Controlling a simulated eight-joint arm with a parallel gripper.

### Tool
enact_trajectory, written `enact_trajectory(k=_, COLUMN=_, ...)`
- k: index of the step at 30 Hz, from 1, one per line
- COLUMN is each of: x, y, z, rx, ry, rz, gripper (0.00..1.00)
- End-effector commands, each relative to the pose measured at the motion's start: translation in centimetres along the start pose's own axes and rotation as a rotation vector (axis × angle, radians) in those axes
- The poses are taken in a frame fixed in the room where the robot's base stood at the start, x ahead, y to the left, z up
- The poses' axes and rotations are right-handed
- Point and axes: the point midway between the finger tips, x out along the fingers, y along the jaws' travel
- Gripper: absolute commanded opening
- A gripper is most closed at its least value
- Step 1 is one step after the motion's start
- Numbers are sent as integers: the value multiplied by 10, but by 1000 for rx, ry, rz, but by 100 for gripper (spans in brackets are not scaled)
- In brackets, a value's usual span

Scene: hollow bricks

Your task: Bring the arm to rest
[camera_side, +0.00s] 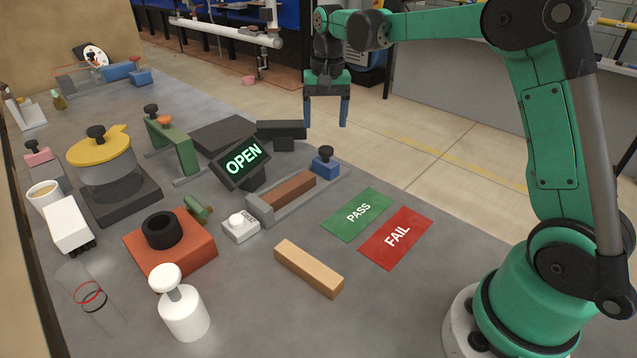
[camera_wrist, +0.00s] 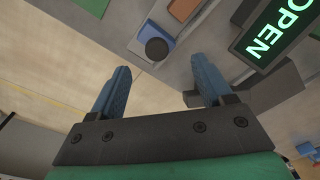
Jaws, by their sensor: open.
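My gripper (camera_side: 327,122) hangs from my green arm, high at the upper middle of the side view. Its two blue fingers point down, apart, with nothing between them. In the wrist view my gripper (camera_wrist: 160,88) also shows both blue fingers spread and empty. It is over the table's far edge, with floor below on the left of the wrist view. It is clear of every object.
A sign reading OPEN (camera_side: 243,164) stands on the grey table. Beside it a brown brick (camera_side: 288,190) lies in a grey fixture with a blue knob block (camera_side: 325,162). Green PASS (camera_side: 357,213) and red FAIL (camera_side: 396,238) mats and a tan bar (camera_side: 308,268) lie nearer.

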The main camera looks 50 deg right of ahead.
Motion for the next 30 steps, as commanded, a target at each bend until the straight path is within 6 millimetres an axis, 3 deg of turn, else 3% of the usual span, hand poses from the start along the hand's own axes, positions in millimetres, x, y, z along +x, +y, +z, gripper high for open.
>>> enact_trajectory(k=4, x=-24, y=-5, z=33, rx=-132, ry=90, rz=-46, gripper=73)
enact_trajectory(k=9, x=-41, y=-4, z=78, rx=-300, ry=214, rz=-103, gripper=73)
enact_trajectory(k=18, x=-34, y=10, z=150, rx=-574, ry=432, rz=-185, gripper=73)
enact_trajectory(k=24, x=-20, y=16, z=174, rx=-677, ry=522, rz=-213, gripper=73)
enact_trajectory(k=30, x=-16, y=17, z=179, rx=-701, ry=544, rz=-219, gripper=73)
